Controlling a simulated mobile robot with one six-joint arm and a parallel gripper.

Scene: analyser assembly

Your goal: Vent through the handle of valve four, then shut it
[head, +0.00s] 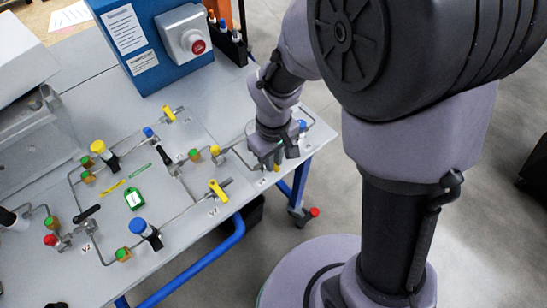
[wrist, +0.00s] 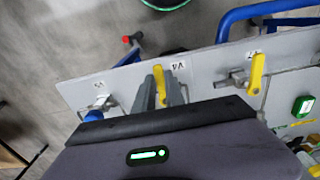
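The yellow handle of valve four (wrist: 159,84) points toward the table's edge in the wrist view, next to its V4 label (wrist: 177,65). My gripper (wrist: 160,93) has one grey finger on each side of this handle, close to it. I cannot tell whether the fingers press on it or stand just clear. In the head view my gripper (head: 272,160) is low over the right end of the panel and hides most of valve four.
Another yellow handle, at V7 (head: 218,190), stands to the left in the head view and also shows in the wrist view (wrist: 257,73). A blue-capped part (wrist: 93,115) is on valve four's other side. A blue box with a red button (head: 198,46) stands behind.

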